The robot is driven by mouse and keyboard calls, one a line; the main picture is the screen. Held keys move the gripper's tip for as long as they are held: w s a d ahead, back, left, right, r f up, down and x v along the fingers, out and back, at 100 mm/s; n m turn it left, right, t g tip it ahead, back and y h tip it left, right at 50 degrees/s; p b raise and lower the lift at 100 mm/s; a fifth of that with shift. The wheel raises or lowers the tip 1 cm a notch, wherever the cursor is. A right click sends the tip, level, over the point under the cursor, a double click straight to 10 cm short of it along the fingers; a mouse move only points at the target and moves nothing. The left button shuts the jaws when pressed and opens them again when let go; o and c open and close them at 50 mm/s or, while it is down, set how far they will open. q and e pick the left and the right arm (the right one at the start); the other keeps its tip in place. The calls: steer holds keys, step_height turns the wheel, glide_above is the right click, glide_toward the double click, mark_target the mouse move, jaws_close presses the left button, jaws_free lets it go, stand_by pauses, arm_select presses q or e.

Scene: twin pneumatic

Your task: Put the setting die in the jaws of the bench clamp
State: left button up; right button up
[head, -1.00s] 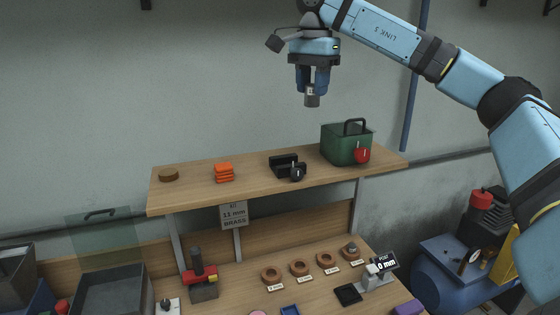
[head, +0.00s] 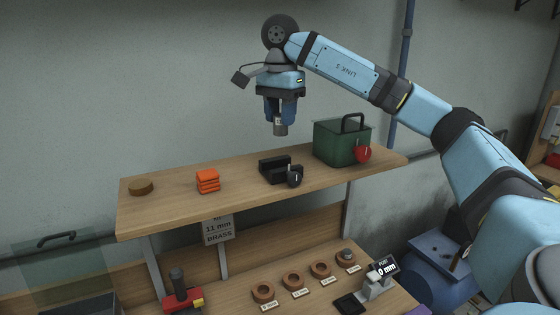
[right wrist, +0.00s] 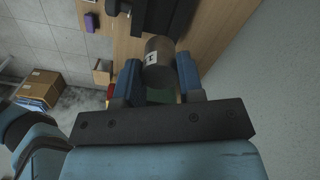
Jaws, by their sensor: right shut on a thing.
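The setting die looks like a dark grey cylinder (head: 280,129) with a small white label. My right gripper (head: 281,119) is shut on it and holds it upright in the air. The die also shows in the right wrist view (right wrist: 158,66), between the two blue fingers. A black block with a raised-sided gap (head: 272,168) on the upper shelf appears to be the bench clamp. It has a round dark knob or tag (head: 294,177) at its front right. The die appears above the clamp in the head view, clearly apart from it. My left gripper is not in view.
Several copper rings (head: 292,281) and a red-and-black press (head: 180,298) stand on the bench below.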

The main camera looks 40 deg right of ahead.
mark_target(281, 131)
step_height(281, 131, down, 4)
steer(key=shift+s+f+p, duration=0.1)
steer(key=shift+p, duration=0.3)
steer(key=shift+f, duration=0.6)
step_height(281, 131, down, 3)
steer(key=shift+f+p, duration=0.2)
steer(key=shift+p, duration=0.15)
steer(key=shift+f, duration=0.1)
steer(key=shift+f, duration=0.1)
